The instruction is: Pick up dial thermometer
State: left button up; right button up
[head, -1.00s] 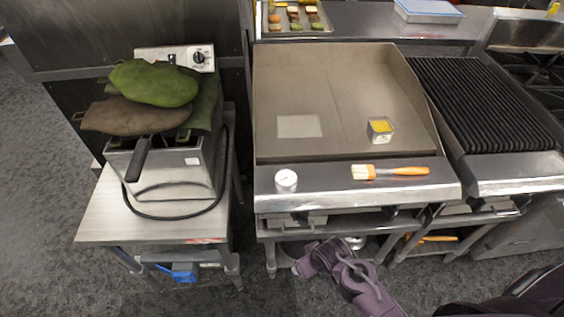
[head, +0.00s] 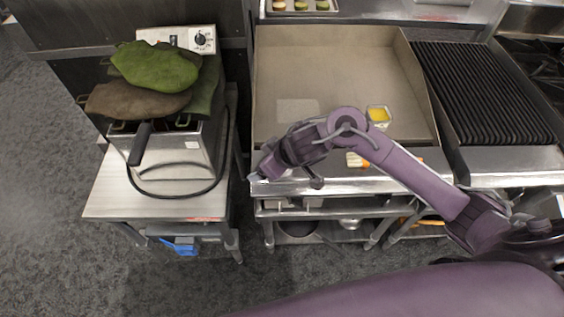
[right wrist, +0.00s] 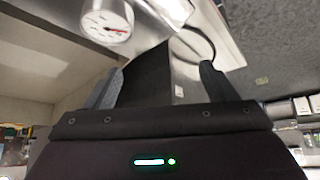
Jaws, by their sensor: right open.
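The dial thermometer (right wrist: 106,22) shows in the right wrist view as a round white dial with a metal rim and a red pointer, at the top left on the griddle's front ledge. In the head view my right arm hides it. My right gripper (right wrist: 158,84) is open and empty, its two dark fingers apart. The thermometer lies beyond the fingertips, not between them. In the head view this gripper (head: 262,168) is over the left end of the griddle's front ledge. My left gripper is not in view.
A brush (head: 356,160) lies on the ledge, partly behind my arm. A small container of yellow stuff (head: 378,115) stands on the griddle (head: 310,60). Left is a fryer (head: 170,160) under green and brown cloths (head: 158,75). A ribbed grill (head: 480,95) is at right.

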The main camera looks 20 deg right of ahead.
jog(key=d, duration=0.2)
jog(key=d+g+h, duration=0.1)
jog(key=d, duration=0.1)
jog(key=d+m+g, duration=0.1)
jog(key=d, duration=0.2)
jog(key=shift+w+d+r+h, duration=0.1)
jog(key=shift+w+r+h, duration=0.05)
jog(key=shift+r+h, duration=0.2)
jog(key=x, duration=0.7)
jog(key=shift+w+a+r+p, duration=0.15)
jog(key=shift+w+a+p, duration=0.05)
jog(key=shift+a+p, duration=0.15)
jog(key=shift+d, duration=0.1)
jog(key=c, duration=1.1)
